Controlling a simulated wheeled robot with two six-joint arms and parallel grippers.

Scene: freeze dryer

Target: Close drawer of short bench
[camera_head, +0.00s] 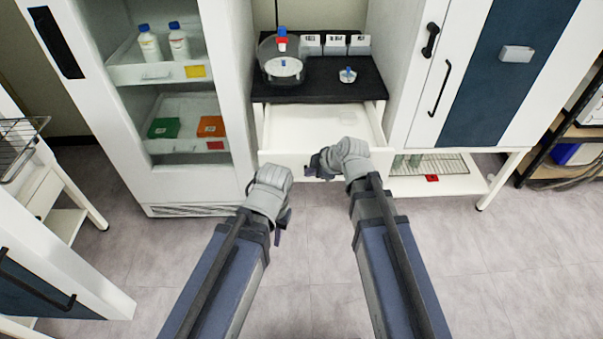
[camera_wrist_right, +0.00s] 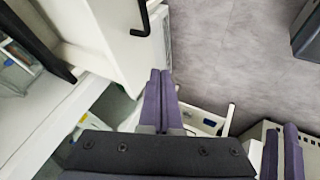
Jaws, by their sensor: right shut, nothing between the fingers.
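The short bench has a black top (camera_head: 318,89) and a white drawer (camera_head: 285,158), which is pulled open below it.
A white glass-front cabinet (camera_head: 227,98) with bottles and boxes stands left of the bench. A tall white and blue cabinet (camera_head: 410,95) stands right, above a low white shelf (camera_head: 447,186). A clear round chamber (camera_head: 283,66) is on the bench. The floor in front is clear.

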